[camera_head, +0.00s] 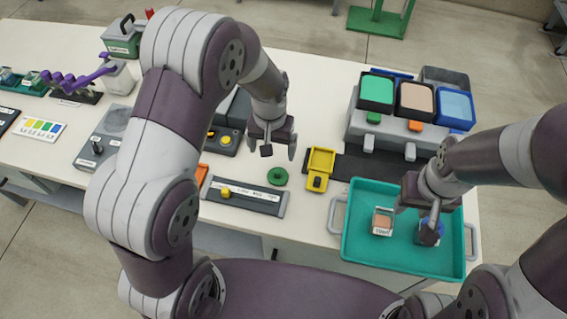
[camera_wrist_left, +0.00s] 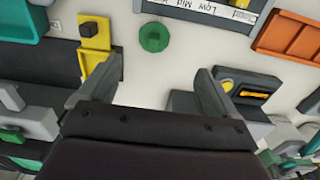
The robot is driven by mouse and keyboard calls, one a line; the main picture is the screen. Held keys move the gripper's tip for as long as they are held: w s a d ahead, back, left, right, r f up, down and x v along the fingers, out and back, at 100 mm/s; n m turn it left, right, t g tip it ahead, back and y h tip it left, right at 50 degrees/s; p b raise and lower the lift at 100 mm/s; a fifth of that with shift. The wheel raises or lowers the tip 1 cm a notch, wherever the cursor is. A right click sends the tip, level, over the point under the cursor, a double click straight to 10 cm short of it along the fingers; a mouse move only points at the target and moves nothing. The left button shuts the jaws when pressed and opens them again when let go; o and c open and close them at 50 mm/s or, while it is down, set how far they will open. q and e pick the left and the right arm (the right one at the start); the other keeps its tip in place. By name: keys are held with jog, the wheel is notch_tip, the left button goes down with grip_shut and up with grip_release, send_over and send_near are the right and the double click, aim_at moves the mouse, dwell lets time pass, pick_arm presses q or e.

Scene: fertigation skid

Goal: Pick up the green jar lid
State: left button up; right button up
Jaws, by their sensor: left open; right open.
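The green jar lid (camera_head: 277,176) is a small round disc with a raised knob, lying on the white table between the grey slider panel and the yellow holder. It also shows in the left wrist view (camera_wrist_left: 154,37), beyond and between my fingertips. My left gripper (camera_head: 278,149) is open and empty, above and behind the lid in the head view, not touching it. Its two fingers show in the left wrist view (camera_wrist_left: 150,92). My right gripper (camera_head: 425,222) is open over the teal tray, at a jar with blue on it (camera_head: 431,233); whether they touch I cannot tell.
The slider panel (camera_head: 262,201) lies just in front of the lid, and the yellow holder (camera_head: 318,167) stands to its right. The teal tray (camera_head: 357,240) holds a second jar (camera_head: 382,222). Green, orange and blue bins (camera_head: 377,90) stand at the back right. An orange tray (camera_wrist_left: 285,38) is near the panel.

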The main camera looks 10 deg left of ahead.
pick_arm(q)
send_over(277, 172)
jog(key=f, duration=0.5)
jog(key=shift+s+d, duration=0.2)
jog(key=shift+s, duration=0.1)
jog(key=f, duration=0.3)
jog(key=f+p, duration=0.1)
jog(key=f, duration=0.2)
jog(key=shift+w+a+f, duration=0.15)
jog(key=shift+w, duration=0.05)
jog(key=shift+f, duration=0.45)
jog(key=c, duration=1.1)
pick_arm(e)
jog(key=shift+s+d+r, duration=0.1)
jog(key=shift+d+r, duration=0.5)
